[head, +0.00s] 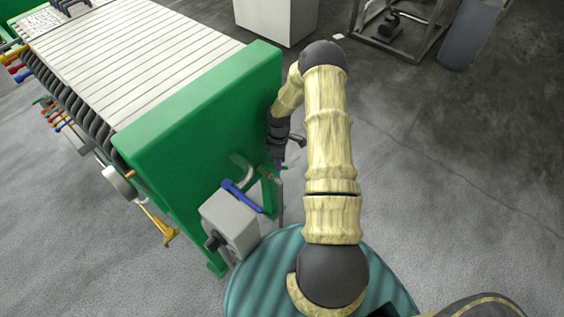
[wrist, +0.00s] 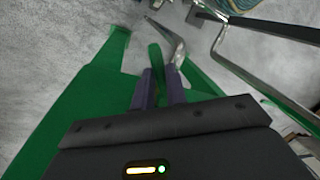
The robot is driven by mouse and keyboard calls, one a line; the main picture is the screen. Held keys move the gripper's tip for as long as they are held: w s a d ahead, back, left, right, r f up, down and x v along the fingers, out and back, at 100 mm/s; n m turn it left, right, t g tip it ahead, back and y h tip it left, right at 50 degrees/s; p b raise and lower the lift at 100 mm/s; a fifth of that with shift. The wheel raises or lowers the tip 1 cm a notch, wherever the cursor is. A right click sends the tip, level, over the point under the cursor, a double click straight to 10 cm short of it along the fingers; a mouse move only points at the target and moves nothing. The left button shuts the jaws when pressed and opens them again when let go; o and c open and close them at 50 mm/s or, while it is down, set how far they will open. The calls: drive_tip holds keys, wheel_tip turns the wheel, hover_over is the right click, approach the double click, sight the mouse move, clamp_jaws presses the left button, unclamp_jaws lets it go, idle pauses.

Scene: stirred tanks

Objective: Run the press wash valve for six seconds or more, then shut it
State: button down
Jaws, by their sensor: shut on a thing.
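A filter press with a green end plate (head: 200,115) stands at the left in the head view. My gripper (head: 277,160) is low beside the plate's right edge, at the small pipework there. In the wrist view my gripper's two dark fingers (wrist: 161,88) are close together on a green lever (wrist: 155,58), which sticks out past their tips. A bent silver pipe (wrist: 174,45) runs right beside the lever. The green lever appears to be the wash valve's handle. The valve body is mostly hidden, and I cannot tell whether it is open or shut. No water flow is clearly visible.
A blue lever (head: 241,196) and a grey box (head: 230,222) with a black knob sit just left of my gripper. A yellow handle (head: 160,228) is further left. Open grey floor (head: 460,170) lies to the right; a metal frame stands at the back.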

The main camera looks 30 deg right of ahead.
drive_tip(key=c, duration=1.4)
unclamp_jaws()
wheel_tip(320, 180, up, 7)
drive_tip(key=w, duration=0.1)
drive_tip(key=shift+w+d+r, duration=0.15)
drive_tip(key=shift+d+r, duration=0.05)
drive_tip(key=shift+d, duration=0.15)
